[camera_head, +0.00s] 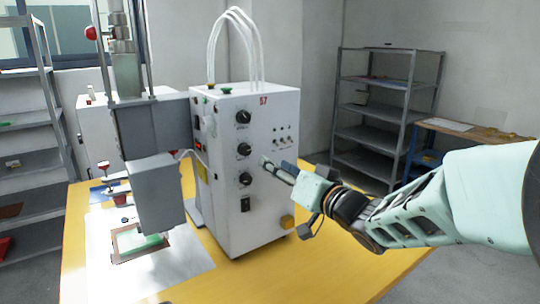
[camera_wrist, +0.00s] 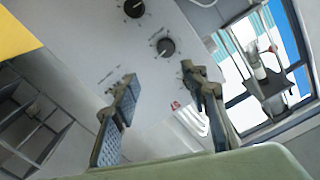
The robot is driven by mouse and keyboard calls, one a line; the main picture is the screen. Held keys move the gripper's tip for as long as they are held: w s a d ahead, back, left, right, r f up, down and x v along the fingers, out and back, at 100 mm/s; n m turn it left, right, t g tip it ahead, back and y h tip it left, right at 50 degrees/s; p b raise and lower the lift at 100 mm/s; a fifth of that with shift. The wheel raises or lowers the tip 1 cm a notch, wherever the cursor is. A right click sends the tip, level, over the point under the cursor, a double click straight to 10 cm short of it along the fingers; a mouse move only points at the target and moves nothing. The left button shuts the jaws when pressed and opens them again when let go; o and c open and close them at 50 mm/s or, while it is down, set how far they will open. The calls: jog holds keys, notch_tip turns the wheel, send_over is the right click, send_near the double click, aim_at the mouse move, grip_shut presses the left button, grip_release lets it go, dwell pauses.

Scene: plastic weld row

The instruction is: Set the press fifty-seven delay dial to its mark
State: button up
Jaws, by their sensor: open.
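The press control box (camera_head: 262,205) is white and marked with a red 57 (camera_head: 263,100). My gripper (camera_head: 277,166) is open and empty in front of the box, right of the dials. In the wrist view two dials show beyond my gripper (camera_wrist: 158,76): one dial (camera_wrist: 165,47) and another dial (camera_wrist: 134,8), both apart from the fingers.
The box stands on a yellow table (camera_head: 290,275). The press head (camera_head: 155,195) is left of it, above a green piece (camera_head: 140,241). White hoses (camera_head: 240,45) rise from the top. Grey shelves (camera_head: 375,125) stand behind.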

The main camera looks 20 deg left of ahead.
aim_at(247, 151)
jog(key=x, duration=0.7)
jog(key=s+a+x, duration=0.1)
jog(key=x, duration=0.3)
grip_shut()
